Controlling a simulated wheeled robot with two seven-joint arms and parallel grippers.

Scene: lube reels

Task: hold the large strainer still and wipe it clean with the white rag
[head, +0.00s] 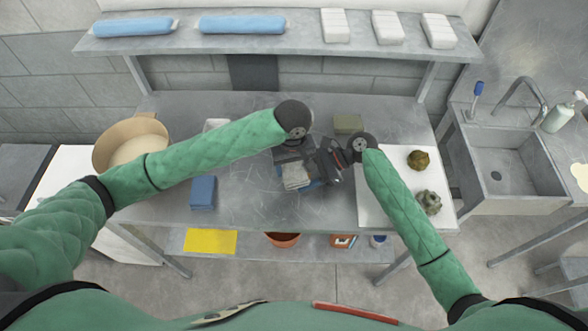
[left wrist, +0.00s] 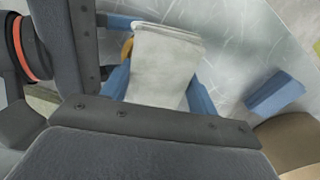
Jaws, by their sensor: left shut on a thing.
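My left gripper (head: 300,182) is shut on the white rag (left wrist: 165,65). The rag hangs folded between its blue fingers, and it also shows in the head view (head: 295,176) over the middle of the metal table. My right gripper (head: 335,162) is dark, close beside the left one on its right; its fingers are hard to make out. I see no strainer for certain. A wide round tan vessel (head: 104,157) with a pale inside stands at the table's left end, apart from both grippers; I cannot tell whether it is the strainer. A small orange-yellow bit shows behind the rag in the left wrist view.
A blue block (head: 203,193) lies left of the grippers, a green block (head: 348,123) behind them. A white board (head: 372,207) on the right holds two small lumpy items. A sink (head: 497,177) is farther right. A loaded shelf (head: 300,40) runs above the back.

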